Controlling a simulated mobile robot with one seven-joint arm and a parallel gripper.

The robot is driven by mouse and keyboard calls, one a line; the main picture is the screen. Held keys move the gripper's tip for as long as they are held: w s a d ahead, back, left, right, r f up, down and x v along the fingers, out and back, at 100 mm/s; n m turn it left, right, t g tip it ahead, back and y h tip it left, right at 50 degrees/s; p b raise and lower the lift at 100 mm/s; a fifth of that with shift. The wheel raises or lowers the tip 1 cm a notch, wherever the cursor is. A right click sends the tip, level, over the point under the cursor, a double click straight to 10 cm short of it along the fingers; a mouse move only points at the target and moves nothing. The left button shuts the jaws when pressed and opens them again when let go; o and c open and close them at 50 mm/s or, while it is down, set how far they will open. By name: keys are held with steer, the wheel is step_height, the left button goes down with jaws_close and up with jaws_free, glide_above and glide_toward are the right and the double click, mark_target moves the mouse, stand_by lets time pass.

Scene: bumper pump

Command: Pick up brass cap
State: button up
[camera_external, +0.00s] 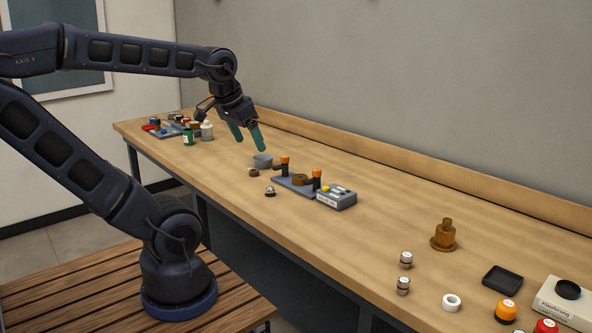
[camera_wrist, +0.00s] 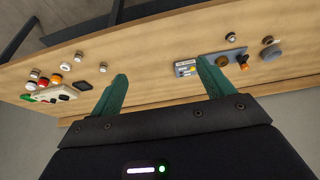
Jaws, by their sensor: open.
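My gripper (camera_external: 248,142) is open and empty, high above the bench, with its two green fingers apart; they also show in the wrist view (camera_wrist: 162,70). A stepped brass-brown piece (camera_external: 443,237) stands upright on the right half of the bench, well away from my gripper. A small brown ring-like piece (camera_external: 254,172) lies beside a grey cup (camera_external: 263,161), below the gripper. Another brown round part (camera_external: 301,180) sits on the grey fixture (camera_external: 290,187); it also shows in the wrist view (camera_wrist: 222,61). I cannot tell for certain which is the brass cap.
The fixture carries two orange-topped black posts and a labelled grey box (camera_external: 337,198). A silver-topped knob (camera_external: 270,191) lies in front. Small jars, a white ring (camera_external: 452,302), a black tray (camera_external: 502,278) and a white box (camera_external: 562,303) occupy the right end. A wall borders the back.

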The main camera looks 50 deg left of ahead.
steer(key=w+d+m+y, duration=0.1)
steer(key=w+d+m, duration=0.25)
steer(key=w, duration=0.85)
steer(key=m+g+h, duration=0.3)
steer(key=m+h, duration=0.2)
steer(key=m, duration=0.5)
glide_toward(446, 229)
steer(key=w, duration=0.2)
steer(key=shift+s+a+f+x, duration=0.1)
steer(key=shift+s+a+x, duration=0.05)
steer(key=shift+x, duration=1.65)
steer(key=shift+s+a+f+x, duration=0.1)
steer(key=shift+a+x, duration=0.05)
steer(key=shift+x, duration=1.65)
steer(key=shift+s+a+x, duration=0.15)
steer(key=shift+x, duration=1.65)
steer(key=c, duration=1.3)
steer(key=shift+r, duration=0.1)
